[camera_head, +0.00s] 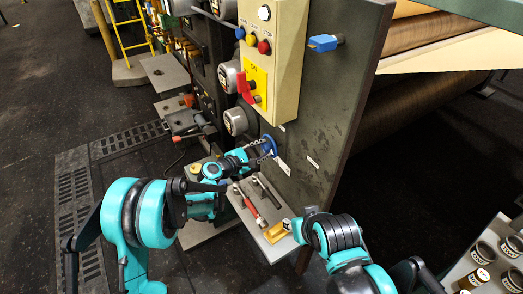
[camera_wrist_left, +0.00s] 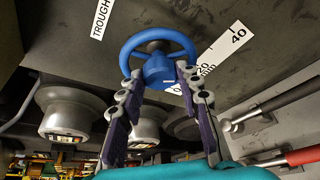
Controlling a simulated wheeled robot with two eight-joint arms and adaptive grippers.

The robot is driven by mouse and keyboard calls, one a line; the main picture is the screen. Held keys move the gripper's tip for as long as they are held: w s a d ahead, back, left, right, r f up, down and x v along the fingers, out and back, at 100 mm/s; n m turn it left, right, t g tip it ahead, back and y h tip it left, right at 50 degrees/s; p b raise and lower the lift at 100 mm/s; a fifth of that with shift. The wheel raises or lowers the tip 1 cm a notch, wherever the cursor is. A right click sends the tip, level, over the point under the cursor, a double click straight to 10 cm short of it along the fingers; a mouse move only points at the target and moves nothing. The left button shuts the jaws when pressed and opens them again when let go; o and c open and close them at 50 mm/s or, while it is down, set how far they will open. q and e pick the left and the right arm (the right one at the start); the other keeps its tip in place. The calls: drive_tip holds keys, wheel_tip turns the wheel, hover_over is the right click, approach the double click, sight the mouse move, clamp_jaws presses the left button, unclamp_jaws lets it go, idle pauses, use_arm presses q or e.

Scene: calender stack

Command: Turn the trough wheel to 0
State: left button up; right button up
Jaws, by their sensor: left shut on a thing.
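The blue trough wheel (camera_wrist_left: 160,70) is mounted on the dark panel, beside a white label reading TROUGH (camera_wrist_left: 101,18). A white scale strip (camera_wrist_left: 222,48) runs off to its right, with 40 at the far end and lower marks close to the wheel, partly covered. In the head view the wheel (camera_head: 268,146) shows small on the panel's lower part. My left gripper (camera_wrist_left: 160,78) has its fingers on both sides of the wheel's lower part and is shut on it. My right gripper (camera_head: 287,228) is beside a yellow block; its fingers are too small to read.
A grey shelf (camera_head: 235,198) below the wheel holds a red-handled tool (camera_head: 249,206), a dark-handled tool (camera_head: 266,190) and the yellow block (camera_head: 275,233). A cream control box (camera_head: 275,50) with a red lever (camera_head: 246,88) is above. Cups stand on a table (camera_head: 455,270) at right.

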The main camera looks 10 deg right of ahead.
use_arm(q)
drive_tip(key=o, duration=1.2)
drive_tip(key=shift+c, duration=0.2)
drive_tip(key=v, duration=1.2)
